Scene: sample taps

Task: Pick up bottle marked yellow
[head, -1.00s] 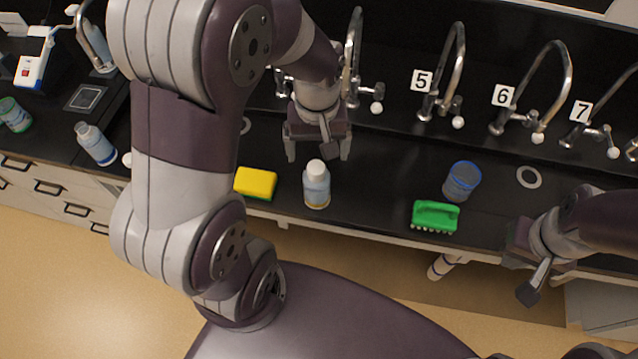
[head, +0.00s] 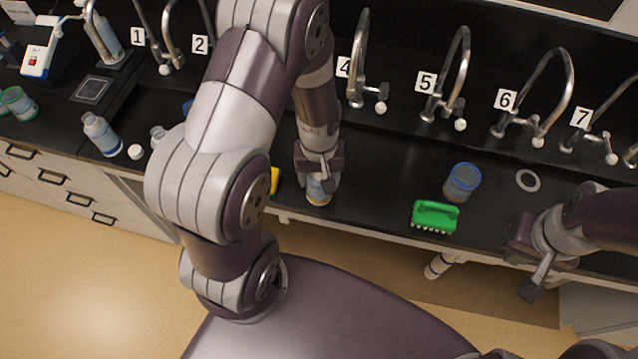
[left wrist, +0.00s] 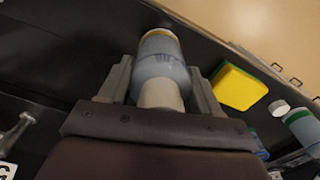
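The bottle marked yellow (head: 318,193) stands on the black bench, with a white-blue body and a yellow band near its base. In the left wrist view the bottle (left wrist: 158,62) lies between the fingers, its cap end toward the palm. My left gripper (head: 319,176) is over the bottle's top and hides its cap in the head view. In the left wrist view the fingers of my left gripper (left wrist: 162,75) are apart, on either side of the bottle, and look open. My right gripper (head: 535,272) hangs near the bench's front edge at right, apart from the bottle; its finger gap is unclear.
A yellow-green sponge (left wrist: 240,87) lies beside the bottle, mostly hidden by my arm in the head view. Other bottles, one (head: 101,134) at left, and numbered taps (head: 457,75) line the bench.

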